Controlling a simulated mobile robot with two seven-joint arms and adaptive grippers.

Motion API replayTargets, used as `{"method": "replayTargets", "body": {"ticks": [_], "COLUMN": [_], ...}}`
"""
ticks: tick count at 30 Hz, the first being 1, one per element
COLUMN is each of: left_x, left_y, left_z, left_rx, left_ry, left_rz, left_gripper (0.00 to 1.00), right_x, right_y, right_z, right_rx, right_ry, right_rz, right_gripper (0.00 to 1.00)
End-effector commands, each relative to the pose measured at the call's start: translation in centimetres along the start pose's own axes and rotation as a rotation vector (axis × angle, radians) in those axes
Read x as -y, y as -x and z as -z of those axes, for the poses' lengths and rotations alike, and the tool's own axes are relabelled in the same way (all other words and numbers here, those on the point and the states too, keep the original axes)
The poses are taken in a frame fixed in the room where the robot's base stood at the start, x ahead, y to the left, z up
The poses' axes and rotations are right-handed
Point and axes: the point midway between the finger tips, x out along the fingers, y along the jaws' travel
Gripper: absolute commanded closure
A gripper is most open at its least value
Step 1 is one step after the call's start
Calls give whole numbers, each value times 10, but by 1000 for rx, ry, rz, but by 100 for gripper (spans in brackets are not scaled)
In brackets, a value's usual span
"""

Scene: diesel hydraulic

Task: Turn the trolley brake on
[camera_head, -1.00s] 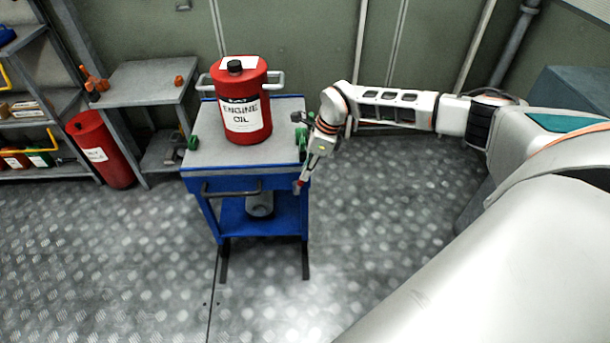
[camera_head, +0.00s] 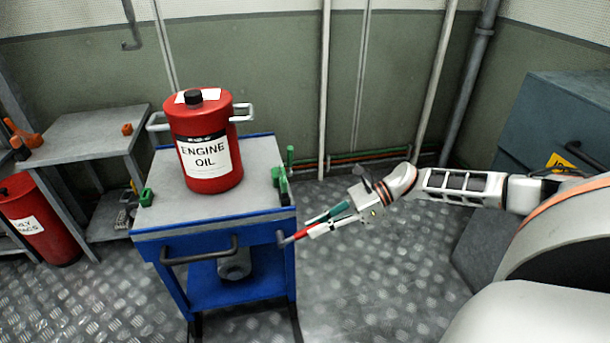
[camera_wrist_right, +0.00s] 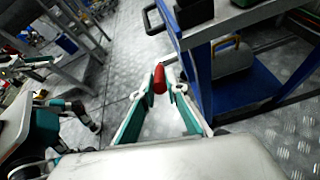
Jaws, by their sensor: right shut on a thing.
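The blue trolley (camera_head: 216,285) with a grey top stands left of centre in the head view, and its blue frame is at the right in the right wrist view (camera_wrist_right: 203,85). A red brake lever grip (camera_head: 297,236) sticks out at its front right corner. My right gripper (camera_head: 310,229) comes from the right and is shut on this red grip. In the right wrist view the red grip (camera_wrist_right: 159,79) sits between the two fingertips. The lever's pivot is hard to make out. My left gripper is not clearly seen.
A red engine oil can (camera_head: 205,143) stands on the trolley top. A dark push handle (camera_head: 200,254) is on its front. A grey bench (camera_head: 90,135) and a red bin (camera_head: 40,219) are at the left. A dark cabinet (camera_head: 570,115) is at the right. The patterned floor between is clear.

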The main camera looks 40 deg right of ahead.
Motion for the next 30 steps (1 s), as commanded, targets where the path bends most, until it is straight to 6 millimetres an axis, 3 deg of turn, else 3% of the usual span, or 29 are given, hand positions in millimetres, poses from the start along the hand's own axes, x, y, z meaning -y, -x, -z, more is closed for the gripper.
{"method": "replayTargets", "body": {"ticks": [1, 9, 23, 24, 25, 30], "left_x": [-3, -6, -7, -7, -7, -7], "left_y": [-1, -3, -4, -4, -4, -4], "left_z": [-4, 9, 12, 12, 12, 12], "left_rx": [4, -31, -39, -39, -39, -39], "left_ry": [15, 47, 52, 52, 52, 52], "left_rz": [-4, -11, -12, -12, -12, -12], "left_gripper": [70, 70, 70, 70, 70, 70], "right_x": [1, 3, 2, 2, 2, 2], "right_y": [-2, -1, -1, -1, -1, -1], "right_z": [15, 15, 14, 14, 14, 12], "right_rx": [8, 81, 93, 93, 93, 95], "right_ry": [-12, -3, 0, 0, 0, 0], "right_rz": [-3, -14, -18, -18, -18, -19], "right_gripper": [100, 100, 100, 79, 71, 70]}}
